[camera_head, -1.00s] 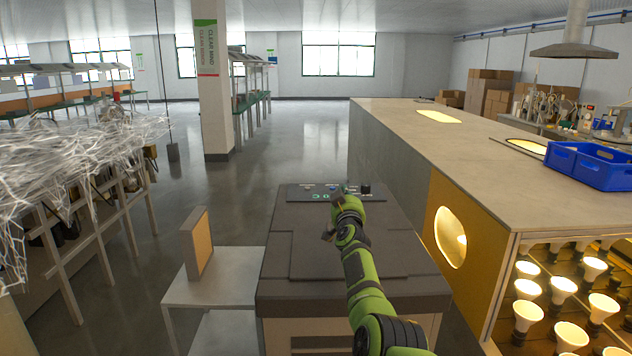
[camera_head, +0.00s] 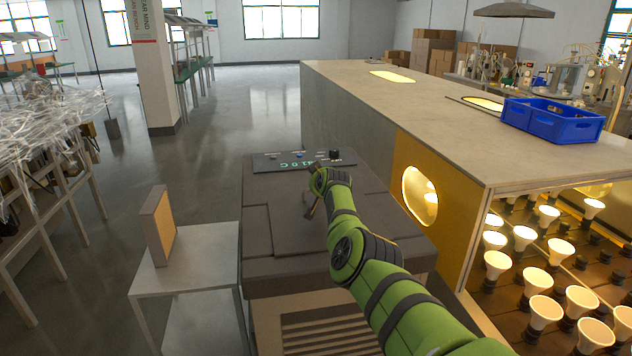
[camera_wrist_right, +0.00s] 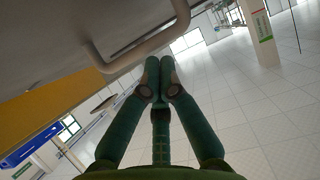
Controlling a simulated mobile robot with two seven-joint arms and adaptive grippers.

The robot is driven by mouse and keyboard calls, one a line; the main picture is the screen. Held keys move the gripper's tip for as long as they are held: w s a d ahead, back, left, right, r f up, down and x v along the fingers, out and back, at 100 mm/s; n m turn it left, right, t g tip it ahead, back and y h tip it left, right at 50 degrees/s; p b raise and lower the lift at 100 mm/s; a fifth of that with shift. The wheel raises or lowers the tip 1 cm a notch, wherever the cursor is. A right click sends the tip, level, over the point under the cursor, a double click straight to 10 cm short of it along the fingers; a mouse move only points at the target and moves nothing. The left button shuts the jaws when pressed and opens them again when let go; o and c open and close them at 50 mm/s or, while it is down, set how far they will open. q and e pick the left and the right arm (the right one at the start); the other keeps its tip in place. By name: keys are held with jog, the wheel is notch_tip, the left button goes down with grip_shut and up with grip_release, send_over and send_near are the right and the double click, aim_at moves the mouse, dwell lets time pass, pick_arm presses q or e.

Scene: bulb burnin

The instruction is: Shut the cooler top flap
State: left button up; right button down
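The cooler (camera_head: 262,262) is a grey-brown box in the middle of the head view, with a control panel (camera_head: 268,163) and green digits at its back edge. Its top flap (camera_head: 290,238) looks like a flat panel on top, partly hidden by my arm; I cannot tell whether it is fully down. My right gripper (camera_head: 313,196) is over the top, close to the panel. In the right wrist view its fingers (camera_wrist_right: 160,68) are together with nothing visible between them. A curved grey handle (camera_wrist_right: 140,52) is beside the fingertips, apparently apart from them. My left gripper is out of view.
A long counter (camera_head: 420,115) with a yellow front (camera_head: 432,225) and lit bulbs (camera_head: 540,308) stands right of the cooler. A blue crate (camera_head: 552,120) is on it. A small white table (camera_head: 185,268) with an upright tan panel (camera_head: 160,226) is at the left. Floor behind is open.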

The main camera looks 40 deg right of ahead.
jog(key=shift+d+f, duration=0.1)
jog(key=shift+f, duration=0.05)
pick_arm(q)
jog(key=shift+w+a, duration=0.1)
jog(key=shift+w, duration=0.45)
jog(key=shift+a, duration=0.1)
pick_arm(e)
jog(key=shift+r+p, duration=0.4)
jog(key=shift+r, duration=0.05)
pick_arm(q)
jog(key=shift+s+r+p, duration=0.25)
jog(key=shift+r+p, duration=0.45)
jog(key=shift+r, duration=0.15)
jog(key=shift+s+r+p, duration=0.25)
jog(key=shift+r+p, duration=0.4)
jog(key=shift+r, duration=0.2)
pick_arm(e)
jog(key=s+a+r, duration=0.5)
jog(key=s+r, duration=0.2)
jog(key=r, duration=0.1)
jog(key=shift+s+r, duration=0.35)
jog(key=shift+s, duration=0.05)
